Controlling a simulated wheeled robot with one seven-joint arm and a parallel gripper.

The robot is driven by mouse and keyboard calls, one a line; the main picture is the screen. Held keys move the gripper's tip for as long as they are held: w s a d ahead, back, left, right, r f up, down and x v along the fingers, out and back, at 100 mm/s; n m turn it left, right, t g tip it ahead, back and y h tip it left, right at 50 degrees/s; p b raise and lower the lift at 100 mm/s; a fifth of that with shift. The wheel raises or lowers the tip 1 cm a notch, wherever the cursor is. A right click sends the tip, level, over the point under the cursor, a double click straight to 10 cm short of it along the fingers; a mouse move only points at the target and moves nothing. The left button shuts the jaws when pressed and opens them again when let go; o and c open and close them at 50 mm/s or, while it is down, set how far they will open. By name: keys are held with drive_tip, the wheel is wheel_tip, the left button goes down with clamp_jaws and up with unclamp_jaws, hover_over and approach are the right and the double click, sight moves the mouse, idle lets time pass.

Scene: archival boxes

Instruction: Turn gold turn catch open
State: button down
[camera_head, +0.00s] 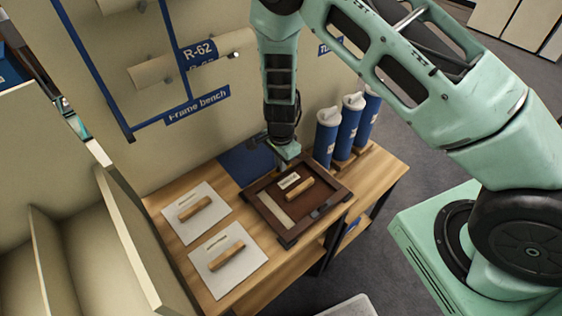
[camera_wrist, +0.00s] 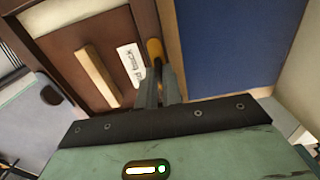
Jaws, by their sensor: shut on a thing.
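The gold turn catch (camera_wrist: 154,48) shows in the wrist view at the edge of the frame's brown back panel, beside a white label. My gripper (camera_wrist: 159,78) has its two narrow fingers close together at the near end of the catch, shut on it. In the head view my gripper (camera_head: 281,163) reaches down to the far edge of the dark wooden frame (camera_head: 267,219), and the catch is too small and covered to make out there.
A wooden bar (camera_head: 299,189) lies on the panel. Two white sheets (camera_head: 184,222) with wooden blocks lie left of the frame on the bench. Blue tubes (camera_head: 326,135) stand at the right, close to my arm. A blue mat (camera_head: 240,163) lies behind.

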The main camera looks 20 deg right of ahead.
drive_tip(key=shift+w, duration=0.1)
drive_tip(key=c, duration=1.6)
unclamp_jaws()
drive_tip(key=shift+o, duration=0.2)
drive_tip(key=shift+r, duration=0.1)
wheel_tip(320, 180, up, 17)
drive_tip(key=b, duration=0.1)
drive_tip(key=shift+r+b, duration=0.15)
drive_tip(key=shift+b, duration=0.25)
